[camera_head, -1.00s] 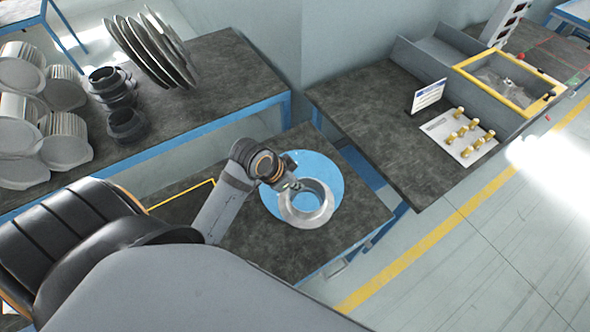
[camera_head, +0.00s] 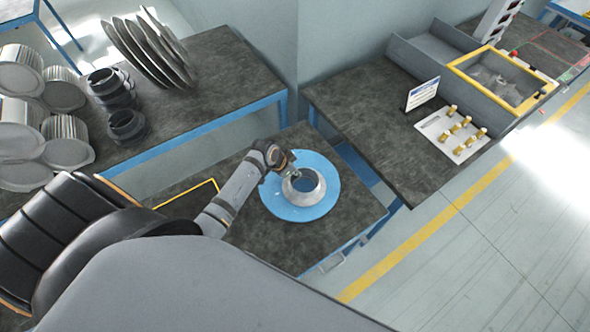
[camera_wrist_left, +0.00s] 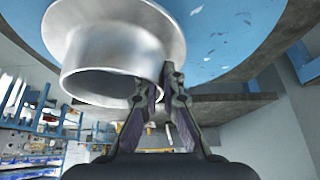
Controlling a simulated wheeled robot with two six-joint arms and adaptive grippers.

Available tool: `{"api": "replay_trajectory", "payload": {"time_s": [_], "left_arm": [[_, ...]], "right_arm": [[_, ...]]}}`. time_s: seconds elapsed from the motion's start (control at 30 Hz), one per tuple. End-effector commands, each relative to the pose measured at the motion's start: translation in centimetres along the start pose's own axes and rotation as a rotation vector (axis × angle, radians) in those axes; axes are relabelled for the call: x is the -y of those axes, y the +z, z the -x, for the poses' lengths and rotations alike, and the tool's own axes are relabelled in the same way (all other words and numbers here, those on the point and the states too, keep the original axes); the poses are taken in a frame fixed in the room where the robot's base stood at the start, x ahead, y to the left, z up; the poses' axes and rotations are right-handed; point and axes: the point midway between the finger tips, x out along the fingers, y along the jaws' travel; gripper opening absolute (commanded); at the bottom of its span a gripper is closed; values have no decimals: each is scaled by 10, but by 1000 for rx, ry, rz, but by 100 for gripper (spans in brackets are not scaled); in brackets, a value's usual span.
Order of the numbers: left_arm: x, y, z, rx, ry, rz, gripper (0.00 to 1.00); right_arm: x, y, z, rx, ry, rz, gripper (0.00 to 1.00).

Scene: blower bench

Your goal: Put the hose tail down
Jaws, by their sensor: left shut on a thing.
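The hose tail is a silver metal collar (camera_head: 304,190) with a short tube and a wide flange. In the head view it is over the middle of the round blue disc (camera_head: 325,207), tube end up. My left gripper (camera_head: 285,169) reaches it from the upper left. In the left wrist view the gripper (camera_wrist_left: 164,92) is shut on the wall of the tube of the hose tail (camera_wrist_left: 110,60), and the flange faces the blue disc (camera_wrist_left: 222,35). I cannot tell whether the flange touches the disc. My right gripper is not in view.
The disc lies on a small dark table (camera_head: 350,215). A bench at left holds black fittings (camera_head: 127,125), upright grey discs (camera_head: 150,48) and metal cylinders (camera_head: 65,130). The right bench holds a plate with brass fittings (camera_head: 452,133), a sign (camera_head: 422,94) and a yellow-framed tray (camera_head: 503,77).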

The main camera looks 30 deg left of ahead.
Motion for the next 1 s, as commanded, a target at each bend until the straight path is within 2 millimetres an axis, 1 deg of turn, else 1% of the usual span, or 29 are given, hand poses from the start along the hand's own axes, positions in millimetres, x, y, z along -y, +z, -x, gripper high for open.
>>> {"api": "replay_trajectory", "payload": {"time_s": [0.1,0.13,0.2,0.27,0.3,0.57,0.63,0.77,1.0], "left_arm": [[0,0,0,0,0,0,0],[0,1,-1,1,0,0,8],[0,1,-1,1,0,0,18],[0,1,0,2,0,0,26],[0,1,0,2,0,0,28],[0,1,0,2,0,0,28],[1,1,4,2,-1,0,28],[1,1,25,1,-3,-3,28],[2,2,84,3,-5,-6,28]], "right_arm": [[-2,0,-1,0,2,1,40],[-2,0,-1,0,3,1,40],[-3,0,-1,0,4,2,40],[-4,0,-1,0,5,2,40],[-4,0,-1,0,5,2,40],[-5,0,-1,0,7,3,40],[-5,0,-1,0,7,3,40],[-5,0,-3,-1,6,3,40],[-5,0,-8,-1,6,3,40]]}}
